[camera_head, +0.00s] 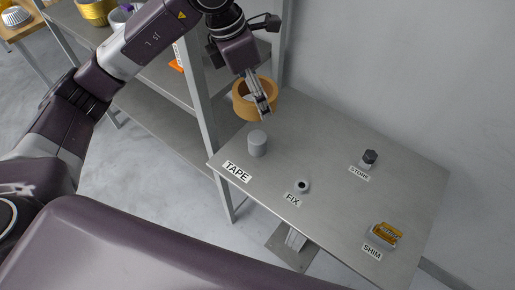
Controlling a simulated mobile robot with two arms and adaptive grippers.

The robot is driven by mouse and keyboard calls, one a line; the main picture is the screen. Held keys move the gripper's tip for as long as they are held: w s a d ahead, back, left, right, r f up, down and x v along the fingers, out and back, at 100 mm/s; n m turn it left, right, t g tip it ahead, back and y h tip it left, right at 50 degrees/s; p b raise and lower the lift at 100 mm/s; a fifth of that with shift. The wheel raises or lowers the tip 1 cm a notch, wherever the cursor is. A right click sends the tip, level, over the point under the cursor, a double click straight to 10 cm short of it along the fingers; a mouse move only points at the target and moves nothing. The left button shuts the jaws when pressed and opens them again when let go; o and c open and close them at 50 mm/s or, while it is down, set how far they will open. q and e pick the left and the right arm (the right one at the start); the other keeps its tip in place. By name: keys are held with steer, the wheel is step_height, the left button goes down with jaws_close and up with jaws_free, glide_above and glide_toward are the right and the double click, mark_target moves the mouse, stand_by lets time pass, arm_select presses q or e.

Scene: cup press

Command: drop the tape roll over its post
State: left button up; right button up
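The orange-tan tape roll (242,104) is held in my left gripper (262,108), which comes in from the upper left. The fingers grip the right side of the roll's ring wall. The roll is tilted and appears raised above the table. The grey cylindrical post (257,143) stands upright on the metal table (330,160), beside the TAPE label (237,171). In this view the roll is just above and slightly left of the post, apart from it. My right gripper is not in view.
A small ring-topped piece (303,186) stands by the FIX label, a dark-topped piece (370,157) by STORE, and a yellow part (386,232) by SHIM. A shelf upright (200,100) rises at the table's left. A wall borders the back right.

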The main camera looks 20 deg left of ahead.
arm_select(q)
steer(key=w+n, duration=0.1)
steer(key=n, duration=0.2)
steer(key=p, duration=0.3)
glide_toward(255, 138)
steer(key=shift+t, duration=0.4)
steer(key=x, duration=0.5)
steer(key=d+x, duration=0.1)
steer(key=x, duration=0.2)
steer(key=shift+w+r, duration=0.1)
steer(key=shift+w, duration=0.15)
steer(key=shift+f, duration=0.6)
step_height(255, 138, down, 3)
steer(key=shift+f+p, duration=0.2)
steer(key=shift+p, duration=0.45)
steer(key=shift+f, duration=0.2)
